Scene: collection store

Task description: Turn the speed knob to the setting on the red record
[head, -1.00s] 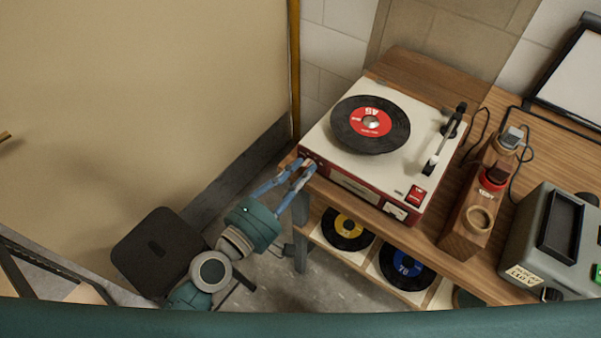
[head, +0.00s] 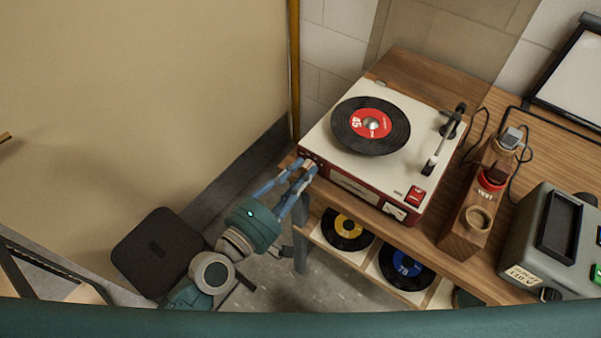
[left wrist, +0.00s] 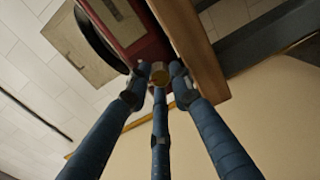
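The black record with a red label (head: 371,125) lies on the platter of the cream-topped, dark red record player (head: 332,158); its label reads 45. My left gripper (head: 307,165) is at the player's front left corner. In the left wrist view, its blue fingers (left wrist: 160,82) close around a small brass-coloured knob (left wrist: 159,75) on the player's front, with fingertips against its sides. The knob's marks and pointer cannot be read. My right gripper is not in view.
The player stands on a wooden table (head: 480,262). Records with yellow (head: 347,229) and blue labels (head: 406,264) are on the shelf below. A wooden holder (head: 466,222) and a grey device (head: 528,238) stand to the right. A wall panel is at left.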

